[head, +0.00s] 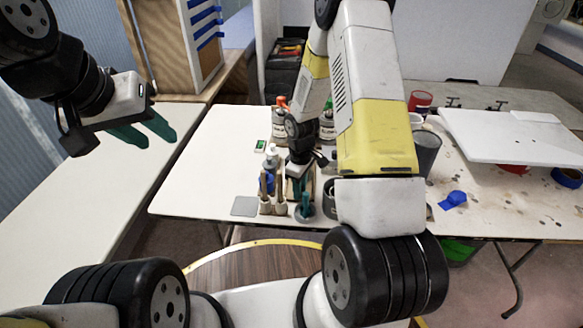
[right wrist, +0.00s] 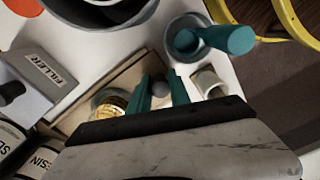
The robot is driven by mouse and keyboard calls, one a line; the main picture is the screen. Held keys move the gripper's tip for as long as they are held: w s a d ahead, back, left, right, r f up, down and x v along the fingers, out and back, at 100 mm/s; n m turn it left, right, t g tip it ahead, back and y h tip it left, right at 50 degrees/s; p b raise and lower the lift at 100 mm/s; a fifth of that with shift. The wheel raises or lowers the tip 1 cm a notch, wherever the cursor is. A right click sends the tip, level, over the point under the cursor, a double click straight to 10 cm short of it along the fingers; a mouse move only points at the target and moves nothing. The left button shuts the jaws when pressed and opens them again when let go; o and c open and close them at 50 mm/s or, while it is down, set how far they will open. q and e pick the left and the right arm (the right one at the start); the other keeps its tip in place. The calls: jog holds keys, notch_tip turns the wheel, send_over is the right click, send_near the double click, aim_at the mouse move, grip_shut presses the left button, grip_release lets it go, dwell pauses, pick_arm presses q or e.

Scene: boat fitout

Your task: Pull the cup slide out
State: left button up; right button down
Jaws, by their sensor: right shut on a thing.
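In the right wrist view the cup slide (right wrist: 130,75) looks like a tan wooden piece with a small grey round knob (right wrist: 160,88). A cup with yellow contents (right wrist: 108,103) sits beside the fingers. My right gripper (right wrist: 161,84) has its green fingers on either side of the knob, shut on it. In the head view my right gripper (head: 299,186) is low at the table's front edge, partly hidden among wooden holders and bottles. My left gripper (head: 160,138) is open and empty, raised above the left bench.
A grey cup with a teal-handled tool (right wrist: 210,42) stands close to my right fingers. A grey box marked FILLER (right wrist: 45,78) and bottles are near. In the head view, a dark grey bucket (head: 426,152) and white panel (head: 510,135) are at right. The table's left part (head: 215,150) is clear.

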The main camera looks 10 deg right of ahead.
jog(key=c, duration=1.2)
grip_release()
jog(key=shift+w, duration=0.1)
jog(key=shift+r, duration=3.95)
jog(key=s+r+m+t, duration=0.1)
jog(key=s+r+m, duration=0.15)
jog(key=r, duration=0.65)
jog(key=s+r+m+t, duration=0.2)
jog(key=s+r, duration=0.1)
jog(key=r, duration=0.7)
jog(key=s+a+r+m+t+y, duration=0.1)
jog(key=s+r+m, duration=0.4)
jog(key=s+r, duration=0.6)
jog(key=s+t+y, duration=0.1)
jog(key=s+t, duration=0.1)
jog(key=s, duration=0.1)
jog(key=shift+s+a+r, duration=0.15)
jog(key=shift+s+r, duration=0.05)
jog(key=shift+s, duration=0.1)
